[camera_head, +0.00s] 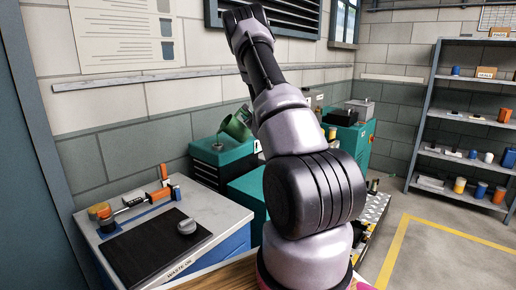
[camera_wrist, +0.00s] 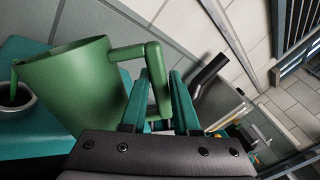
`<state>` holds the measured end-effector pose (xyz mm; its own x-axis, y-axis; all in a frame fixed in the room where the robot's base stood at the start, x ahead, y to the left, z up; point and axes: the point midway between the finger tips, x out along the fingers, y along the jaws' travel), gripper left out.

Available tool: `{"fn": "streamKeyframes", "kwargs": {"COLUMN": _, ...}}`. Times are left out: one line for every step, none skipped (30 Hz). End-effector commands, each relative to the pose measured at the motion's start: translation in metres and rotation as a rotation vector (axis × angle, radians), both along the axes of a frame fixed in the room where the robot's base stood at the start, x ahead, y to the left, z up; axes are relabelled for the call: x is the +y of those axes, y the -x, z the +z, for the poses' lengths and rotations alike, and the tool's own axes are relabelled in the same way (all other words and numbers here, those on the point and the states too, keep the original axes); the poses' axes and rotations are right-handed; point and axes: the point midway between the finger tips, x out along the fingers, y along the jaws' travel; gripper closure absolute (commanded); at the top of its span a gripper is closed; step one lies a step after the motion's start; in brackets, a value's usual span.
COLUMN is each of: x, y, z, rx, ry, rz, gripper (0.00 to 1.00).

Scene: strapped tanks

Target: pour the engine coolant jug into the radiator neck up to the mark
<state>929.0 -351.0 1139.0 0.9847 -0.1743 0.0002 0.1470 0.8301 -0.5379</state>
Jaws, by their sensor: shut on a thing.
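The green coolant jug (camera_wrist: 80,85) is held tilted in the wrist view, its lip toward the left. My gripper (camera_wrist: 162,85) is shut on the jug's handle (camera_wrist: 153,70). A thin green strand (camera_wrist: 15,76) runs from the jug's lip down into the round, grey-rimmed radiator neck (camera_wrist: 22,104) at the left edge. The neck's dark inside shows, but no mark or liquid level can be made out. In the head view the tilted jug (camera_head: 236,126) shows beside my arm, above a teal unit; my arm hides the gripper there.
A teal surface (camera_wrist: 45,133) lies around the neck, with a dark bent pipe (camera_wrist: 210,75) to the right. In the head view, a bench with a black mat (camera_head: 150,248) stands left, and a shelf (camera_head: 465,115) stands right. Yellow-lined floor (camera_head: 440,250) is clear.

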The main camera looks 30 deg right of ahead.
Motion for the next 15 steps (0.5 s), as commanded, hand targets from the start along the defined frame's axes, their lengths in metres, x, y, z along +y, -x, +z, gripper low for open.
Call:
{"fn": "streamKeyframes", "kwargs": {"x": 0.0014, "y": -0.0006, "z": 0.0019, "rx": -0.001, "ry": 0.012, "rz": 0.001, "gripper": 1.0}}
{"fn": "streamKeyframes", "kwargs": {"x": 0.0024, "y": -0.0008, "z": 0.0022, "rx": 0.001, "ry": 0.023, "rz": 0.001, "gripper": 1.0}}
{"fn": "streamKeyframes", "kwargs": {"x": 0.0039, "y": -0.0011, "z": 0.0029, "rx": 0.004, "ry": 0.039, "rz": 0.001, "gripper": 1.0}}
{"fn": "streamKeyframes", "kwargs": {"x": 0.0052, "y": -0.0013, "z": 0.0032, "rx": 0.007, "ry": 0.053, "rz": 0.002, "gripper": 1.0}}
{"fn": "streamKeyframes", "kwargs": {"x": 0.0062, "y": -0.0015, "z": 0.0037, "rx": 0.009, "ry": 0.064, "rz": 0.002, "gripper": 1.0}}
{"fn": "streamKeyframes", "kwargs": {"x": 0.0068, "y": -0.0016, "z": 0.0039, "rx": 0.01, "ry": 0.075, "rz": 0.001, "gripper": 1.0}}
{"fn": "streamKeyframes", "kwargs": {"x": 0.0067, "y": -0.0015, "z": 0.0041, "rx": 0.011, "ry": 0.081, "rz": 0.001, "gripper": 1.0}}
{"fn": "streamKeyframes", "kwargs": {"x": 0.0065, "y": -0.0015, "z": 0.0042, "rx": 0.012, "ry": 0.082, "rz": -0.001, "gripper": 1.0}}
{"fn": "streamKeyframes", "kwargs": {"x": 0.0063, "y": -0.0014, "z": 0.0041, "rx": 0.012, "ry": 0.082, "rz": -0.001, "gripper": 1.0}}
{"fn": "streamKeyframes", "kwargs": {"x": 0.0062, "y": -0.0014, "z": 0.0041, "rx": 0.012, "ry": 0.082, "rz": -0.001, "gripper": 1.0}}
{"fn": "streamKeyframes", "kwargs": {"x": 0.0061, "y": -0.0014, "z": 0.0041, "rx": 0.012, "ry": 0.081, "rz": -0.001, "gripper": 1.0}}
{"fn": "streamKeyframes", "kwargs": {"x": 0.0061, "y": -0.0014, "z": 0.0041, "rx": 0.012, "ry": 0.081, "rz": -0.001, "gripper": 1.0}}
{"fn": "streamKeyframes", "kwargs": {"x": 0.0063, "y": -0.0014, "z": 0.0041, "rx": 0.012, "ry": 0.081, "rz": -0.001, "gripper": 1.0}}
{"fn": "streamKeyframes", "kwargs": {"x": 0.0061, "y": -0.0014, "z": 0.0041, "rx": 0.012, "ry": 0.081, "rz": -0.001, "gripper": 1.0}}
{"fn": "streamKeyframes", "kwargs": {"x": 0.0062, "y": -0.0014, "z": 0.004, "rx": 0.012, "ry": 0.081, "rz": -0.001, "gripper": 1.0}}
